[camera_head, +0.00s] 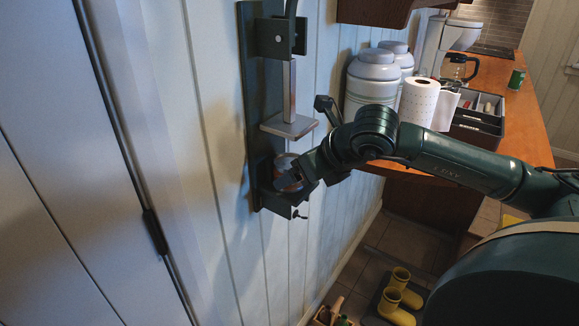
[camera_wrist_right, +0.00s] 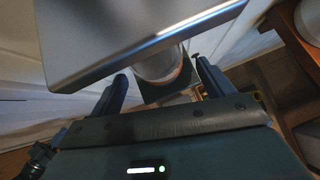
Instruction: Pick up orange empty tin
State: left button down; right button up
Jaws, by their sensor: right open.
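The tin (camera_head: 284,163) stands in the lower holder of a dark wall-mounted press (camera_head: 249,100), under its metal plate. In the head view it is partly hidden by my right gripper (camera_head: 291,184), whose fingers reach to it from the right. In the right wrist view the tin (camera_wrist_right: 158,66) shows a pale side and an orange-brown lower band, with its top hidden by the plate (camera_wrist_right: 125,35). My right gripper (camera_wrist_right: 160,88) is open, with a finger on either side of the tin in that picture. Contact cannot be told. My left gripper is not in view.
The metal plate (camera_head: 290,126) hangs just above the tin, close over my right gripper. A wooden counter (camera_head: 530,103) at the right holds canisters (camera_head: 372,80), a paper towel roll (camera_head: 417,102), a utensil tray (camera_head: 474,124) and a green can (camera_head: 516,79). Yellow boots (camera_head: 395,300) stand on the floor.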

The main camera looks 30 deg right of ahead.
jog(key=shift+x, duration=1.45)
jog(key=shift+c, duration=0.2)
jog(key=shift+r, duration=0.1)
jog(key=c, duration=1)
